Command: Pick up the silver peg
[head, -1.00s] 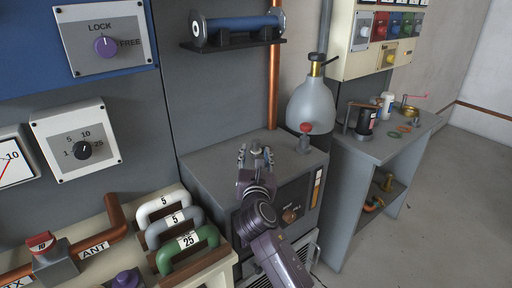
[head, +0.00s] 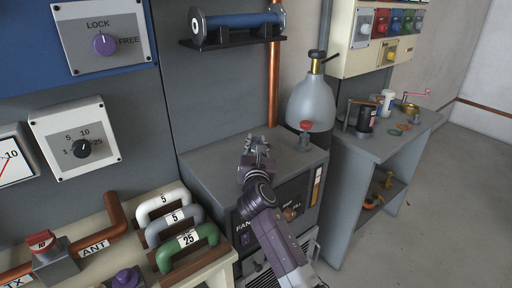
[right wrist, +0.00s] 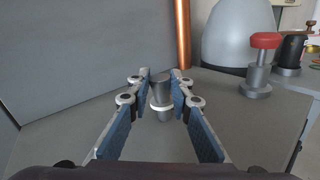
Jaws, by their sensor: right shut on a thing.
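The silver peg (right wrist: 161,92) is a short grey metal cylinder with a pale ring around its lower part. In the right wrist view it stands between the two blue-padded fingers of my right gripper (right wrist: 162,88). My right gripper also shows in the head view (head: 258,146), over the top of the grey cabinet (head: 212,160). It is shut on the peg, which its fingers largely hide in the head view. I cannot tell whether the peg's lower end touches the cabinet top. My left gripper is not in view.
A red-capped grey fitting (head: 305,138) stands on the cabinet top to the right, before a grey bottle (head: 312,103). A copper pipe (head: 273,80) rises behind. A blue cylinder (head: 238,26) rests on a wall shelf above. Handles marked with numbers (head: 188,241) stand at lower left.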

